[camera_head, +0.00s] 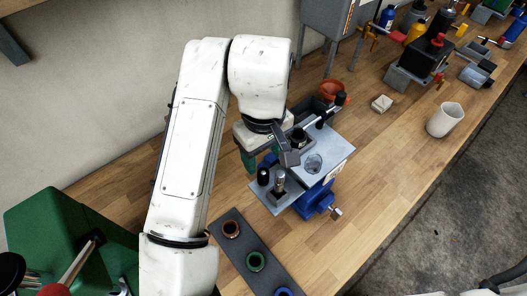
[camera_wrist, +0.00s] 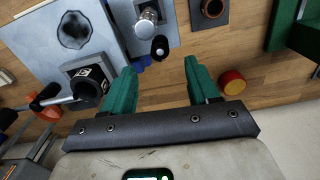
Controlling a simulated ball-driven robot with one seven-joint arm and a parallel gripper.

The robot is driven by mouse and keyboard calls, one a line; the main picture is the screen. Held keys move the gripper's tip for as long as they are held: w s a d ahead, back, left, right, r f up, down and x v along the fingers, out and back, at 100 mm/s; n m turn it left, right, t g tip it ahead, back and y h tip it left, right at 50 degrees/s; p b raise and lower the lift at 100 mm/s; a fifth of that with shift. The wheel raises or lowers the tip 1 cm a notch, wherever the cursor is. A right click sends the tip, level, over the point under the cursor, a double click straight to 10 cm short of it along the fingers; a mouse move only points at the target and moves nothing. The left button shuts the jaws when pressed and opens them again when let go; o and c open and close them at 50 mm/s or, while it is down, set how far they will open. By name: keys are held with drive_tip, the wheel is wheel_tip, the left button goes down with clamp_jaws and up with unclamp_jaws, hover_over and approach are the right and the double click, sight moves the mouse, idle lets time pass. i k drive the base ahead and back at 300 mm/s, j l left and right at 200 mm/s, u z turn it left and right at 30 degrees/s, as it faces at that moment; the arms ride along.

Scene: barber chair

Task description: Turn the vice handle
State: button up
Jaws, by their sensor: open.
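The blue vice (camera_head: 316,203) stands on the wooden bench with grey metal plates (camera_head: 325,155) over it. A short bar with a black knob (camera_head: 263,176) sits by a metal post (camera_head: 280,182) at its near left corner; this looks like the handle, but I cannot be sure. In the wrist view the black knob (camera_wrist: 160,47) and bright post (camera_wrist: 147,18) are just beyond the gap between my fingertips. My gripper (camera_wrist: 160,68) has two green fingers, spread apart and empty. In the head view my gripper (camera_head: 258,165) is beside the vice's left side, partly hidden by my wrist.
A dark strip with coloured rings (camera_head: 243,243) lies in front of the vice. A white cup (camera_head: 445,119) and small block (camera_head: 381,103) stand right. Bench between them is clear.

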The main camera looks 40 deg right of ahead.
sight(335, 213)
drive_tip(key=k, duration=1)
